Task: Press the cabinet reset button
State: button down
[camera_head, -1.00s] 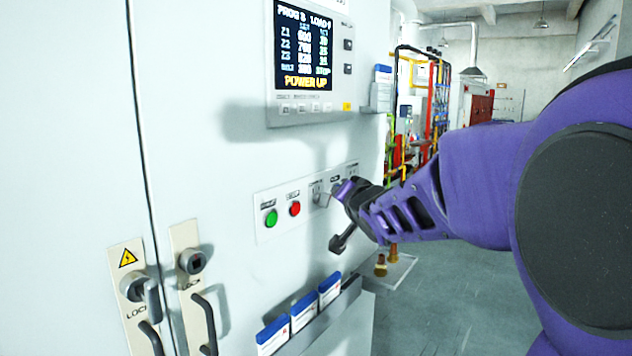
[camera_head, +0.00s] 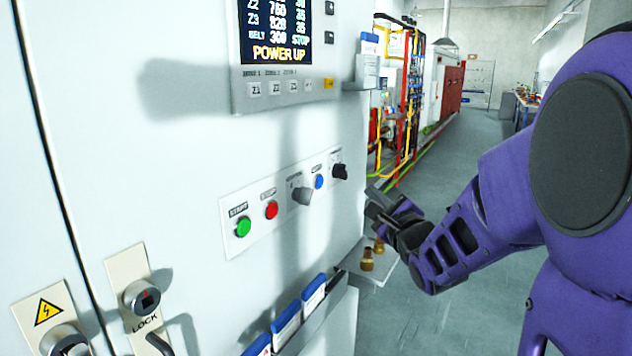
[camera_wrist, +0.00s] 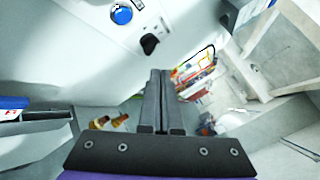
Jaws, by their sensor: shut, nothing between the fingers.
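The control strip (camera_head: 230,239) on the pale cabinet door (camera_head: 185,140) carries a green button (camera_head: 243,226), a red button (camera_head: 271,210), a grey selector (camera_head: 302,195), a blue button (camera_head: 319,182) and a black knob (camera_head: 340,171). The blue button's label is too blurred to read for certain. In the wrist view the blue button (camera_wrist: 121,15) is at the top and the black knob (camera_wrist: 149,44) lies just left of the fingertips. My gripper (camera_head: 375,200) is to the right of the strip, past the cabinet's edge, apart from the buttons. It is shut and empty; its fingers (camera_wrist: 161,75) are together.
A display panel (camera_head: 275,30) reading POWER UP is above the strip. A rack of blue-topped booklets (camera_head: 313,292) sticks out below it. Door locks (camera_head: 140,298) are at lower left. Brass fittings (camera_head: 367,259) stand beyond the cabinet. Open floor (camera_head: 450,180) is to the right.

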aim_at(319, 181)
jog(key=w+a+b, duration=0.1)
jog(key=w+a, duration=0.4)
jog(key=a, duration=0.2)
jog(key=shift+w+b, duration=0.15)
jog(key=shift+b, duration=0.25)
jog(key=shift+w+a, duration=0.1)
jog(key=shift+a, duration=0.1)
dwell(1.8)
jog(key=shift+w+a, duration=0.15)
jog(key=shift+a, duration=0.05)
jog(key=shift+w+a+b, duration=0.25)
jog(key=shift+a+b, duration=0.2)
jog(key=shift+b, duration=0.05)
dwell(0.9)
jog(key=shift+d, duration=0.1)
jog(key=shift+s+d, duration=0.5)
jog(key=shift+d, duration=0.15)
jog(key=shift+d, duration=0.1)
